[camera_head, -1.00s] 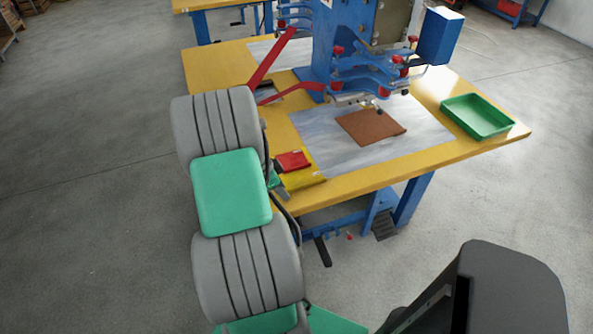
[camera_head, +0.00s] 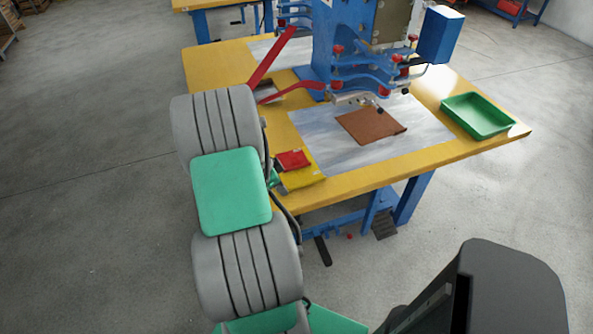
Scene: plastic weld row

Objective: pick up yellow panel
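A yellow panel (camera_head: 303,177) lies at the front left of the yellow-topped table (camera_head: 355,184), close to the front edge. A smaller red piece (camera_head: 293,160) lies on top of it. My arm, grey and green, stands in front of the table's left end and hides the panel's left side. My gripper is mostly hidden behind the arm; only slivers of dark and green parts show beside the panel's left side. I cannot tell its fingers or whether it touches the panel.
A blue welding machine (camera_head: 340,45) with red levers stands on the table. A brown sheet (camera_head: 370,126) lies on a grey mat (camera_head: 325,150) beneath it. A green tray (camera_head: 478,116) sits at the right end. Open floor lies left of the table.

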